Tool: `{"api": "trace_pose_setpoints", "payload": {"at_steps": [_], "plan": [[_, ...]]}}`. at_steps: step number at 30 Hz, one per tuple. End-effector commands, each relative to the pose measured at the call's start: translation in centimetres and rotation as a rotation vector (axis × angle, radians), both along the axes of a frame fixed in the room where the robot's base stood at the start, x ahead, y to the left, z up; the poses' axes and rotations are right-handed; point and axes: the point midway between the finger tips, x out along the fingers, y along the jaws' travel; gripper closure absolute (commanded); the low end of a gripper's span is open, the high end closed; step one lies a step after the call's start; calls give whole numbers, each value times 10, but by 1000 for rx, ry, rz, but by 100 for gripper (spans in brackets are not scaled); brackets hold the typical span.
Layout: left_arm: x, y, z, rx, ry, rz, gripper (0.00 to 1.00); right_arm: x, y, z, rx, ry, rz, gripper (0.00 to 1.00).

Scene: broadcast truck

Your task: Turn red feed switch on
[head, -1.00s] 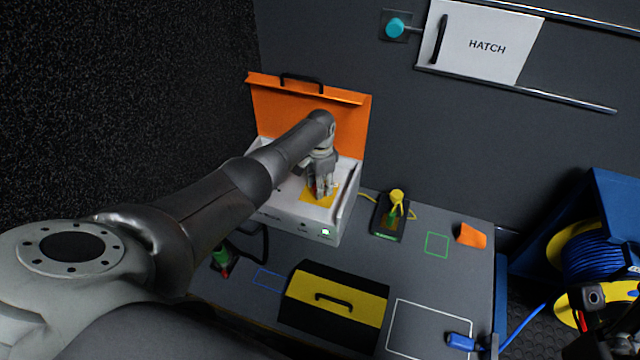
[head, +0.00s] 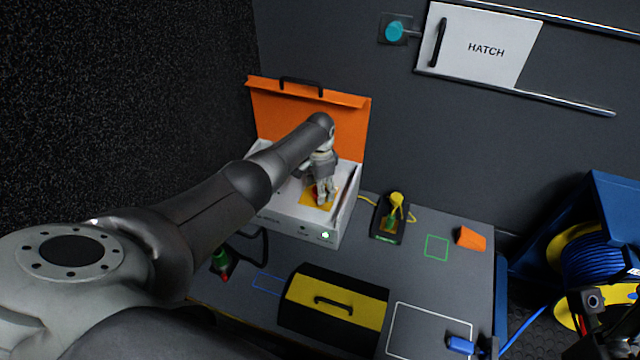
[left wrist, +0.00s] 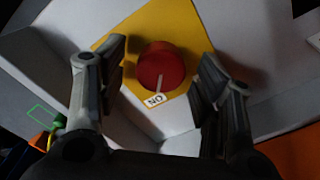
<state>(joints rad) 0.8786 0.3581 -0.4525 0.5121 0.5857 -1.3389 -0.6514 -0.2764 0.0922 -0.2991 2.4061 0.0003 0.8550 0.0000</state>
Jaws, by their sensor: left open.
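The red feed switch (left wrist: 161,67) is a round red knob on a yellow plate (left wrist: 190,28). Its pale pointer line points at the label "ON" (left wrist: 155,99). My left gripper (head: 324,202) is over the yellow plate inside the open white case (head: 285,224) and hides the knob in the head view. In the left wrist view my left gripper (left wrist: 158,92) is open, with one finger on each side of the knob and gaps between. A green light (head: 326,236) glows on the case front.
The orange lid (head: 290,110) stands open behind the case. A black and yellow toolbox (head: 335,302) is in front. A small device with a yellow knob (head: 396,198), an orange block (head: 471,238) and a blue connector (head: 460,344) are to the right.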

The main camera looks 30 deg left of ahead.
Motion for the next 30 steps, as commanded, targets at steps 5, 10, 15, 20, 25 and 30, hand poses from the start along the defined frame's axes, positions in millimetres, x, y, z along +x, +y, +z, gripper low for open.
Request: {"api": "trace_pose_setpoints", "payload": {"at_steps": [5,10,15,20,25,30], "plan": [[1,0,7,-1,-2,0,40,0,0,0,1,-2,0,61],[1,1,26,0,-4,-1,40,-1,0,1,0,-4,0,61],[1,1,54,0,-4,-1,40,-1,0,1,1,-5,1,61],[1,1,85,2,-3,0,40,-1,0,1,0,-5,1,61],[1,0,109,1,-3,-1,40,-1,0,1,0,-5,1,61],[0,0,119,1,-1,0,40,-1,0,1,0,-5,1,61]]}}
